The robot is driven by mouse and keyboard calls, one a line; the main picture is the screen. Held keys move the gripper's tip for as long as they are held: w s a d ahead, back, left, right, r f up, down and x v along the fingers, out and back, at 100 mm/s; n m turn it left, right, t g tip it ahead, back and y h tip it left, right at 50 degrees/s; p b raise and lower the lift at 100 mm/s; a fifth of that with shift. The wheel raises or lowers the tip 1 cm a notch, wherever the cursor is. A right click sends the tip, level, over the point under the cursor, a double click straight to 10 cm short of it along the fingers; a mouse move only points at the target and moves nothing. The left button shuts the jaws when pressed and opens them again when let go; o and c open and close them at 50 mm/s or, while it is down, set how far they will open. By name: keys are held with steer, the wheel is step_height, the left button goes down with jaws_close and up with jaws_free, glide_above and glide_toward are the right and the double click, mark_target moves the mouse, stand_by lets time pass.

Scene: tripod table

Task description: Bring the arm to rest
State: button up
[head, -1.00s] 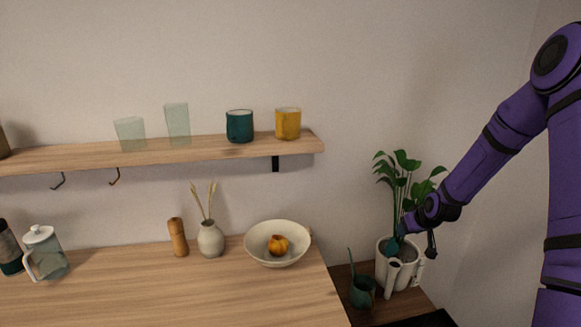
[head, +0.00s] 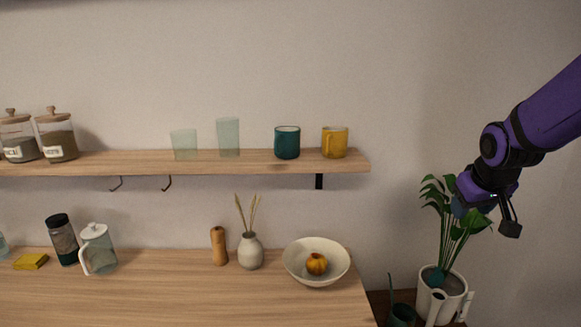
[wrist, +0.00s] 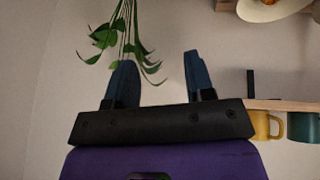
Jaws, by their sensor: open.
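My arm is purple with black joints and reaches in from the right of the head view. My gripper (head: 468,208) points down and left, in front of or beside the leaves of a potted plant (head: 446,222). I cannot tell whether it touches them. In the wrist view my gripper (wrist: 160,78) shows two dark blue fingers standing apart with nothing between them. The plant's leaves (wrist: 122,38) hang upside down beyond the fingers there.
A wall shelf (head: 230,163) holds glasses, a teal mug (head: 287,142), a yellow mug (head: 334,142) and jars (head: 57,136). The wooden counter (head: 190,300) below carries a bowl (head: 301,268), vase (head: 250,252) and pitcher (head: 98,248). A green watering can (head: 402,315) stands by the white pot (head: 431,303).

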steer(key=s+a+r, duration=0.2)
steer(key=s+r, duration=0.1)
steer(key=s, duration=0.4)
steer(key=s+a+r+y, duration=0.1)
steer(key=s+a+r, duration=0.1)
steer(key=s, duration=0.6)
steer(key=s+a+r, duration=0.3)
steer(key=s, duration=0.4)
steer(key=shift+s+a+r+m, duration=0.2)
steer(key=shift+s+r+m, duration=0.15)
steer(key=shift+s+m, duration=0.05)
